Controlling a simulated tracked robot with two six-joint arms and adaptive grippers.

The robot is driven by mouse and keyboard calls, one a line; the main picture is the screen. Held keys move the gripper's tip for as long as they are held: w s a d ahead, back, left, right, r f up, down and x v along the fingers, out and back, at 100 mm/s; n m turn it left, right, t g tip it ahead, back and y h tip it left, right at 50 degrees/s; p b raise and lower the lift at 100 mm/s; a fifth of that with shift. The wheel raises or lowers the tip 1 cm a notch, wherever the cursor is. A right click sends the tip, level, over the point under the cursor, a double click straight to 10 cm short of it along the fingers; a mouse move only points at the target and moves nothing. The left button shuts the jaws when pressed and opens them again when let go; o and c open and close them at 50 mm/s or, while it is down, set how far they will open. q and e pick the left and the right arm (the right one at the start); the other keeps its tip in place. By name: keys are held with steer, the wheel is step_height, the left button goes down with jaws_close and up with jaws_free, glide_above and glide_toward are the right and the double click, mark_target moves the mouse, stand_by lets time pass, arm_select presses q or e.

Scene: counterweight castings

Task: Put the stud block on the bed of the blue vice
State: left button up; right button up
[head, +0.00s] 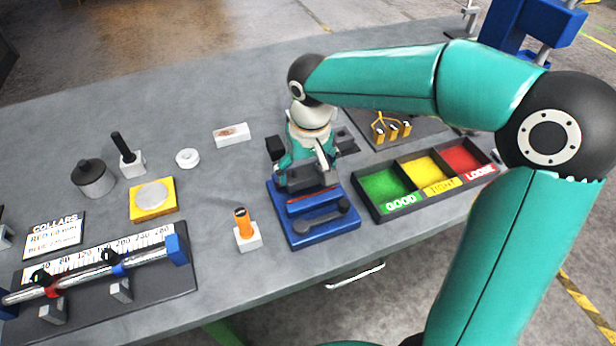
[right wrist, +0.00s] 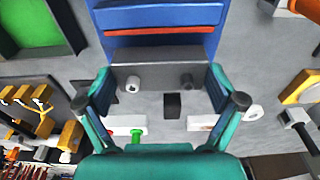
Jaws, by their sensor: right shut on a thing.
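The blue vice (head: 322,232) stands near the table's front edge, with a grey handle on its front and a red-orange strip. It also shows at the top of the right wrist view (right wrist: 160,15). My right gripper (head: 305,170) points down at the vice's far side, shut on the grey stud block (right wrist: 160,68). In the right wrist view the block spans between the two fingertips, with one light and one dark stud on its near face. In the head view the gripper partly hides the block, and I cannot tell whether it touches the vice. My left gripper is not in view.
A tray (head: 372,214) with green, yellow and red compartments stands close right of the vice. A white block with an orange handle (head: 243,222) stands left. Further left are a yellow pad (head: 171,204) and a scale rig (head: 160,285).

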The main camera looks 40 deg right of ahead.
mark_target(309, 178)
steer(key=shift+f, duration=1.3)
steer(key=o, duration=1.4)
steer(key=shift+f, duration=0.1)
steer(key=r, duration=0.4)
steer(key=s+r, duration=0.1)
steer(key=r, duration=0.7)
steer(key=shift+s+a+p, duration=0.2)
steer(key=shift+s+p, duration=0.05)
steer(key=shift+p, duration=0.05)
